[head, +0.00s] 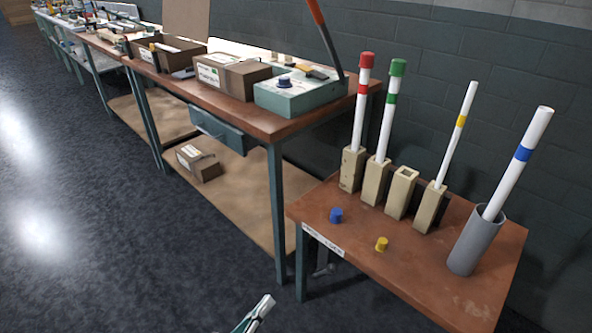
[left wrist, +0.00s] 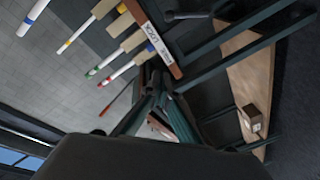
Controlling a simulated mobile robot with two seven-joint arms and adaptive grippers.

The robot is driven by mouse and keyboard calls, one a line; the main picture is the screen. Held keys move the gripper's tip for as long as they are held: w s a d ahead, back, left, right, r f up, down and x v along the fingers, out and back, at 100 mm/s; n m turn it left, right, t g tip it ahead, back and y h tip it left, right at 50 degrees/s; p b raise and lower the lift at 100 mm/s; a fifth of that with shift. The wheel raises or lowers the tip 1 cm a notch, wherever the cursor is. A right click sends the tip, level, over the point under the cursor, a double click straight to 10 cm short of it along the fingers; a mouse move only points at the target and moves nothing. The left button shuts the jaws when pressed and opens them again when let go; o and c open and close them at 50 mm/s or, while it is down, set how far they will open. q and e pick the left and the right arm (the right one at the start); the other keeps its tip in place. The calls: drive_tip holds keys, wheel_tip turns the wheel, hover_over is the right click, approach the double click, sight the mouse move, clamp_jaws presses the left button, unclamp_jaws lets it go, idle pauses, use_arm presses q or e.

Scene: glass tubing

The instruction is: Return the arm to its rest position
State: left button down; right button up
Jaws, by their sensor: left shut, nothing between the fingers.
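My left gripper (head: 266,302) shows at the bottom edge of the head view, in front of the small brown table (head: 400,285) and apart from it. Its fingers are shut and empty; they also show in the left wrist view (left wrist: 154,75). On the table, a red-capped tube (head: 362,105) and a green-capped tube (head: 391,110) stand in beige blocks. A yellow-banded tube (head: 457,135) without a cap stands in another block. A blue-banded tube (head: 517,165) leans in a grey cylinder (head: 474,242). My right gripper is not in view.
One beige block (head: 401,194) is empty. A blue cap (head: 336,215) and a yellow cap (head: 381,243) lie near the table's front. A long workbench (head: 250,115) with boxes and a teal device (head: 300,92) stands left. The floor (head: 130,235) is clear.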

use_arm(q)
drive_tip(key=s+a+r+m+g+y+p, duration=0.1)
drive_tip(key=s+a+r+m+y+p, duration=0.3)
drive_tip(key=s+p, duration=0.3)
drive_tip(key=s+a+m+g+y+p, duration=0.2)
drive_tip(key=s+a+p, duration=0.3)
drive_tip(key=s+a, duration=0.4)
drive_tip(key=s+g+y, duration=0.1)
drive_tip(key=s, duration=0.4)
drive_tip(key=shift+a+f+m, duration=0.3)
drive_tip(key=shift+a, duration=0.05)
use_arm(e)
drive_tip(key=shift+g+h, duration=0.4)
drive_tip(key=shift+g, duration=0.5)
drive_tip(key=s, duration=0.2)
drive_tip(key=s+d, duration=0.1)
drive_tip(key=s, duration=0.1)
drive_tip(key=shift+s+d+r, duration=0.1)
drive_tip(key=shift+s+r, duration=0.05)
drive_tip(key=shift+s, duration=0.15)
